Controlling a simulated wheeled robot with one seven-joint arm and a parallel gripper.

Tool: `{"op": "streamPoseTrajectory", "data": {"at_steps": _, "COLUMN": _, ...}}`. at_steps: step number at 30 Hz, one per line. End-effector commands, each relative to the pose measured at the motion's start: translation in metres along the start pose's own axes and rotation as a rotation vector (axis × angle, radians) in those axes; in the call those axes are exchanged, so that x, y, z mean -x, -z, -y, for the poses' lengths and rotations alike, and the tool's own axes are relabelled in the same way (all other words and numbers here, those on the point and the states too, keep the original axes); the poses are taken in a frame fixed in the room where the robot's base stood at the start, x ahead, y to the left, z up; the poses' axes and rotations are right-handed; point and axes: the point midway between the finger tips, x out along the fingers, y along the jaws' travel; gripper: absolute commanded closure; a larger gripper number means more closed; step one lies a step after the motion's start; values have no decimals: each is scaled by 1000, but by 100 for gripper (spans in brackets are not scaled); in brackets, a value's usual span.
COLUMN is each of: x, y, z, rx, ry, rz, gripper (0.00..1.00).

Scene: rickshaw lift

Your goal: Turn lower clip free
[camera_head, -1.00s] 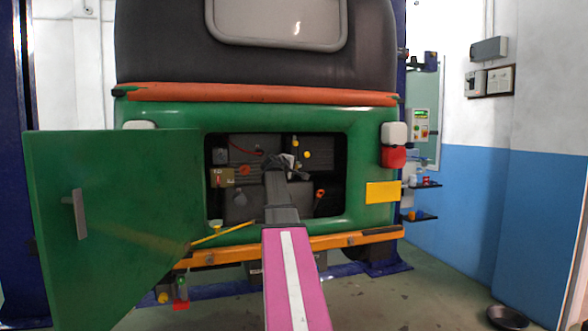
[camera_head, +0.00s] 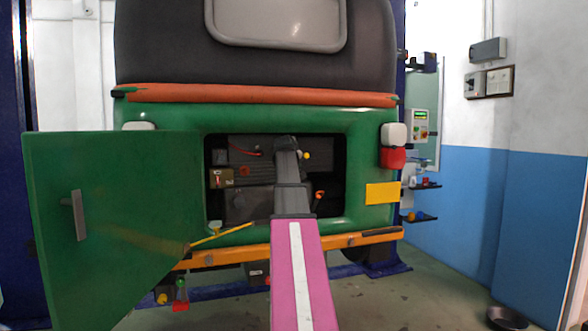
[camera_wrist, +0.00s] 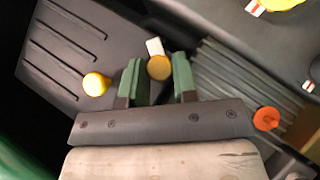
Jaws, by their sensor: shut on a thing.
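In the wrist view, my gripper (camera_wrist: 160,80) has its two green fingers on either side of a round yellow clip knob (camera_wrist: 159,67), shut on it. A small white piece (camera_wrist: 154,46) shows just beyond that knob. A second yellow knob (camera_wrist: 96,84) sits to the left on a dark ribbed cover (camera_wrist: 65,45), apart from the fingers. In the head view, my arm reaches into the open rear bay and hides the fingertips and the held knob. One yellow knob (camera_head: 306,156) shows just right of my wrist.
The green door (camera_head: 120,220) stands open at the left of the bay. An orange knob (camera_wrist: 266,118) lies right of my gripper in the wrist view. An orange bumper bar (camera_head: 350,239) runs below the bay. A ribbed dark part (camera_wrist: 235,80) is close on the right.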

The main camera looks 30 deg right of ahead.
Motion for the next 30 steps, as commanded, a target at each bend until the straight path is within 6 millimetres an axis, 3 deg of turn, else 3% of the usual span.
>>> {"op": "streamPoseTrajectory", "data": {"at_steps": 18, "x": -2, "y": -2, "z": -7, "rx": -407, "ry": 406, "rz": 2, "gripper": 97}}
{"op": "streamPoseTrajectory", "data": {"at_steps": 30, "x": -3, "y": -3, "z": -8, "rx": -581, "ry": 581, "rz": 2, "gripper": 97}}
